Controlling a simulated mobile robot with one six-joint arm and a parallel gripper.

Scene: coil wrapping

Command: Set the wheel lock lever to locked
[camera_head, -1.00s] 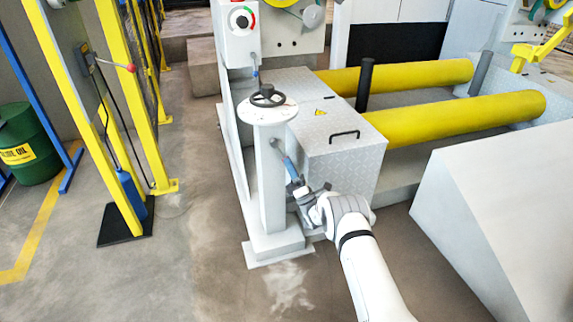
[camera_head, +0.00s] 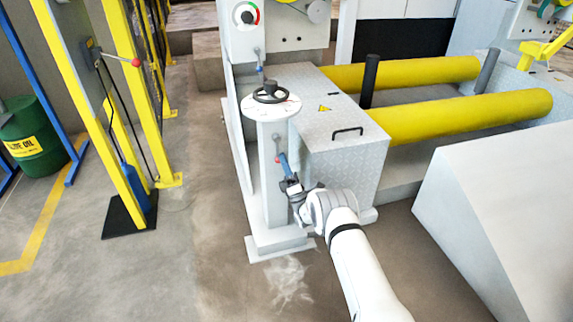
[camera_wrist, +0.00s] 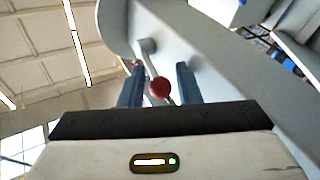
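The wheel lock lever is on the side of a white column (camera_head: 268,195) that carries a black handwheel (camera_head: 270,92). In the wrist view the lever's red ball knob (camera_wrist: 160,87) hangs below a grey pivot on a thin rod. My gripper (camera_wrist: 158,84) is open, with one blue finger on each side of the knob. A gap shows between the knob and each finger. In the head view my gripper (camera_head: 281,160) reaches the column from the right, and the red knob (camera_head: 277,160) shows at the fingertips. How deep the knob sits between the fingers is unclear.
A grey tread-plate box (camera_head: 345,160) with a black handle stands right of the column. Yellow rollers (camera_head: 455,115) lie behind it. A sloped white block (camera_head: 490,220) fills the right.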

